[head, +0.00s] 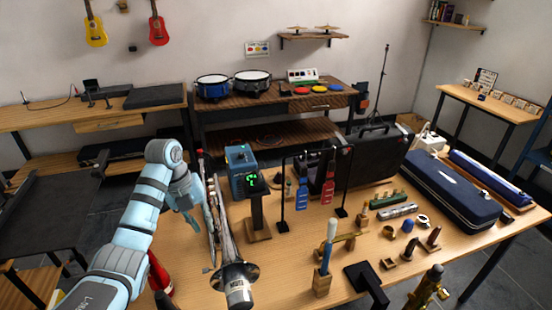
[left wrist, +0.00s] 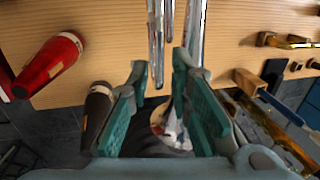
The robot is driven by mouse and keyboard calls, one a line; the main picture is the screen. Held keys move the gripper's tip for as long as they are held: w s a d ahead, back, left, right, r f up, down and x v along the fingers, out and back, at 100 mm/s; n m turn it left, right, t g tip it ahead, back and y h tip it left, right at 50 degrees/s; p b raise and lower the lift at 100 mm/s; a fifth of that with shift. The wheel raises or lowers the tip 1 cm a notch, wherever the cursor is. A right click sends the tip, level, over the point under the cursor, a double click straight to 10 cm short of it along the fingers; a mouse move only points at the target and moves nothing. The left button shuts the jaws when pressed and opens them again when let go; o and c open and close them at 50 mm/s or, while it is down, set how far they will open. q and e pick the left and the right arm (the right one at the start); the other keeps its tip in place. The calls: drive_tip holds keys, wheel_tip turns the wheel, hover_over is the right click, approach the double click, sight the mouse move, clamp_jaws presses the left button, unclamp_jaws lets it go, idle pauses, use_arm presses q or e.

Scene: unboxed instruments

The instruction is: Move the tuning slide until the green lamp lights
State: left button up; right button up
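A trombone-like instrument with silver tubes (head: 212,215) lies on the table, its dark-rimmed bell (head: 236,275) toward the front edge. In the left wrist view, its silver tubes (left wrist: 194,35) run up from between and beyond my fingers. I cannot tell which tube is the tuning slide. My left gripper (head: 186,215) is beside the tubes, on their left; it also shows in the left wrist view (left wrist: 160,75), open, with teal pads apart and nothing clearly gripped. A black tuner display (head: 252,182) on a wooden stand shows a green glyph; no separate green lamp is distinguishable. My right gripper is not in view.
A blue box (head: 240,163) is behind the tuner. Cases (head: 452,190) fill the right side.

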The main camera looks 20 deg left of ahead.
use_arm(q)
wheel_tip(320, 180, up, 11)
drive_tip(key=s+a+p, duration=0.1)
drive_tip(key=a+p, duration=0.1)
drive_tip(key=p, duration=0.8)
drive_tip(key=w+d+f+m+t+h+b, duration=0.2)
drive_tip(key=w+d+m+t+h, duration=0.25)
drive_tip(key=d, duration=0.75)
drive_tip(key=w+d+r+n+t+h, duration=0.2)
drive_tip(key=d+r+n+t+h, duration=0.2)
drive_tip(key=d+r+t, duration=0.4)
wheel_tip(320, 180, up, 2)
drive_tip(key=shift+w+d+h, duration=0.25)
drive_tip(key=shift+d+h, duration=0.25)
drive_tip(key=shift+h, duration=0.35)
drive_tip(key=shift+o, duration=0.6)
